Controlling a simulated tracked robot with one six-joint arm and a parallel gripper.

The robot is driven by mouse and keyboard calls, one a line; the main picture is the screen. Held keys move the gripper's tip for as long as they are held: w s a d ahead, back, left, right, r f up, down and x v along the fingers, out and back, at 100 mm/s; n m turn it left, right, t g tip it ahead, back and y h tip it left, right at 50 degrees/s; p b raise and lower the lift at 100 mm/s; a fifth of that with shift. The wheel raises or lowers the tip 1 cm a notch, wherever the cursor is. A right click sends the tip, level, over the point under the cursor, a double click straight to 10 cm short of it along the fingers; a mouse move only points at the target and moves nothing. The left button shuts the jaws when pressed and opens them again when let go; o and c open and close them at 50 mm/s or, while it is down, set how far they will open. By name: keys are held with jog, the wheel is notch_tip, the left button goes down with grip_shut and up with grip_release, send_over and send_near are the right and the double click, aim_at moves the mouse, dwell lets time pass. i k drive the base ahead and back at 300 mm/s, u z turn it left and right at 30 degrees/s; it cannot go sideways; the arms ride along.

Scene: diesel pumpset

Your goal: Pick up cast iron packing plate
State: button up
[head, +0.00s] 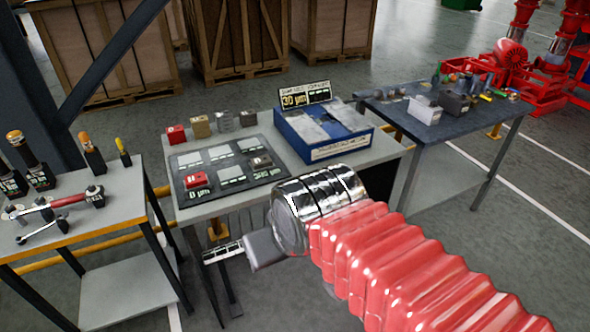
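On the middle table, a row of small blocks stands along the back: a red one (176,134), a tan one (200,126), a grey ridged one (223,121) and a dark grey one (248,118). A dark board (228,170) with pale outlined fields carries a red block (196,180) at its front left and a dark grey block (260,162) at its right. I cannot tell which block is the cast iron packing plate. My gripper (236,251) is at the table's front edge, below and in front of the board. Its fingers are mostly hidden, and no held object is visible.
A blue tray (325,151) with a "30 µm" sign (306,94) stands right of the board. A tool bench (75,222) is at left; another table (450,120) with parts is at right. Wooden crates (232,36) and red pump equipment (540,70) stand behind.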

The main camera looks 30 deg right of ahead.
aim_at(263, 161)
jog(key=z, duration=0.05)
jog(key=k, duration=0.15)
jog(key=i, duration=1.3)
jog(key=z, duration=0.5)
jog(key=k, duration=0.5)
jog(key=u, duration=1.4)
